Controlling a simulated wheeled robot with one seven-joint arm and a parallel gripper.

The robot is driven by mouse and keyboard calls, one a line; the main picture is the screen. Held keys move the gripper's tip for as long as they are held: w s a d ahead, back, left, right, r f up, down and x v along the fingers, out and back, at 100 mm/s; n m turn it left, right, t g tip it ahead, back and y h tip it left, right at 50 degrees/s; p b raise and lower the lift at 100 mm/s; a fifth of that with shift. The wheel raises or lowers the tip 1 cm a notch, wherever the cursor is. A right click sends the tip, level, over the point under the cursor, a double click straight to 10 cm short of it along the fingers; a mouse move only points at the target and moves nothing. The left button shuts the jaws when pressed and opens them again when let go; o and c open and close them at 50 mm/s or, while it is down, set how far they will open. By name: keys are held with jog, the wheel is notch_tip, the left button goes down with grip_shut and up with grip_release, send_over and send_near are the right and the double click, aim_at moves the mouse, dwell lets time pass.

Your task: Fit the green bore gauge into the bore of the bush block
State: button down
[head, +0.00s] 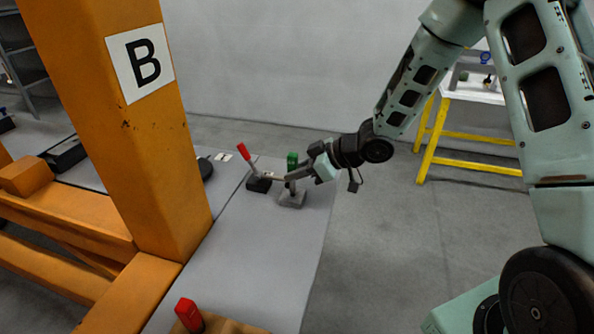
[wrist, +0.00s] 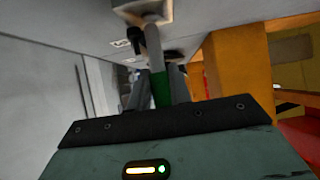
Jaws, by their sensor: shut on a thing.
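The green bore gauge (head: 292,159) shows its green handle above my gripper (head: 289,179) in the head view. My gripper is shut on it, and the gauge looks close to upright. In the wrist view its green part (wrist: 161,88) sits between my fingers (wrist: 157,85), and its grey shaft (wrist: 153,45) runs away from me towards a pale block (wrist: 155,10). The grey bush block (head: 292,200) lies on the grey surface right below my gripper. The shaft's end meets or overlaps the block in view; I cannot tell whether it is inside the bore.
A red-handled tool (head: 243,151) leans at a dark block (head: 259,184) just left of my gripper. An orange post (head: 150,130) marked B stands further left. Another red handle (head: 188,313) is in the foreground. A yellow-legged table (head: 470,140) stands at right.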

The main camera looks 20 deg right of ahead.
jog(key=shift+f+b, duration=0.9)
jog(key=shift+f, duration=0.6)
jog(key=c, duration=1.2)
grip_release()
jog(key=p+v, duration=0.1)
jog(key=v, duration=1.6)
jog(key=shift+d, duration=0.2)
jog(key=shift+r, duration=0.1)
